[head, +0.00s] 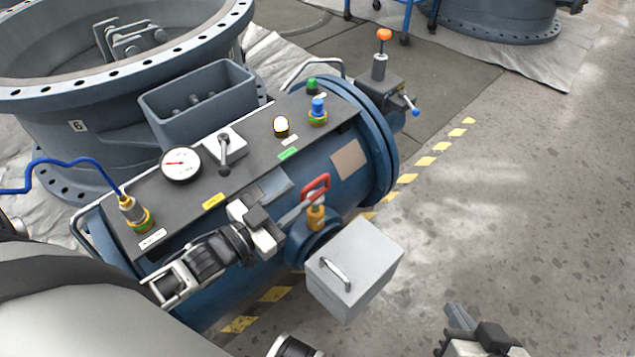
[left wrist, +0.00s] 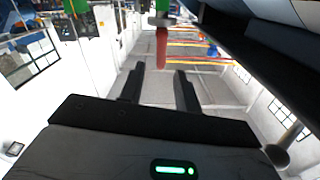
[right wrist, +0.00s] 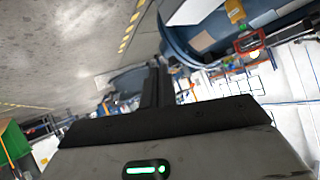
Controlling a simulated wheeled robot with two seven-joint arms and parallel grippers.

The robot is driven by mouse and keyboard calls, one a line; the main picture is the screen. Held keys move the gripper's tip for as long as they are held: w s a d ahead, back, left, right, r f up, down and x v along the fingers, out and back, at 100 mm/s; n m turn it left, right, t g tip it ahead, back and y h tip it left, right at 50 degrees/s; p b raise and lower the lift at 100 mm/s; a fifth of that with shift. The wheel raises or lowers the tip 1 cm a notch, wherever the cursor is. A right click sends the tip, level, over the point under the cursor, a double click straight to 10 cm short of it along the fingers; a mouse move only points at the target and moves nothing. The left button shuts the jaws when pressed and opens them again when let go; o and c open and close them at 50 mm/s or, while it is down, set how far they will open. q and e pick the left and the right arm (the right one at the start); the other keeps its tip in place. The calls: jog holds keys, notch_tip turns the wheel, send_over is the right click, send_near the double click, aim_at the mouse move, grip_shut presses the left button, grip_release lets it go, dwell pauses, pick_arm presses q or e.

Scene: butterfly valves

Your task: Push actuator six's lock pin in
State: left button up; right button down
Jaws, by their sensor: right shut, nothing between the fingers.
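Actuator six is the blue cylinder (head: 350,160) with a dark top panel, beside the valve body with a "6" label (head: 77,126). At its far end a grey block (head: 380,88) carries an orange-topped upright pin (head: 384,36) and a blue-tipped lever (head: 414,106); I cannot tell for sure which part is the lock pin. My left gripper (head: 272,222) is open over the cylinder's near side, by the red handle (head: 317,186). In the left wrist view a red part (left wrist: 161,46) shows beyond its spread fingers (left wrist: 159,72). My right gripper (right wrist: 155,85) is shut and empty, low over the floor at right (head: 462,318).
A grey box (head: 355,270) with a handle juts from the cylinder's near side. The panel bears a gauge (head: 181,164), a small lever (head: 224,152), a white lamp (head: 281,126) and a blue-capped fitting (head: 318,110). The floor at right is clear beyond the yellow stripes (head: 425,161).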

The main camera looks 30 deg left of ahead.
aim_at(326, 176)
pick_arm(q)
jog(key=b+x, duration=0.1)
jog(key=x, duration=0.6)
jog(key=shift+w, duration=0.15)
jog(key=shift+f, duration=0.1)
grip_shut()
